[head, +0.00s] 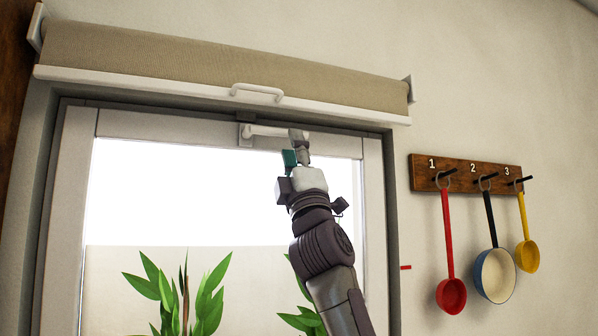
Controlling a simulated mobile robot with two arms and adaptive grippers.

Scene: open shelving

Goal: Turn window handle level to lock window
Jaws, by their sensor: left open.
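The white window handle (268,131) is on the top rail of the window frame (165,126). Its base (245,134) is at its left end, and the lever points right, close to level. My left gripper (296,147) is open at the right end of the lever. One finger overlaps the lever's tip in the picture, and a teal pad shows just below it. I cannot tell whether the finger touches the lever. The gripper hides the very end of the lever. My right gripper is not in view.
A rolled beige blind (220,68) with a white bottom bar and pull (257,92) hangs just above the handle. A wooden rack (465,173) with red, blue-white and yellow utensils is on the wall at right. Green plants (180,295) show through the glass.

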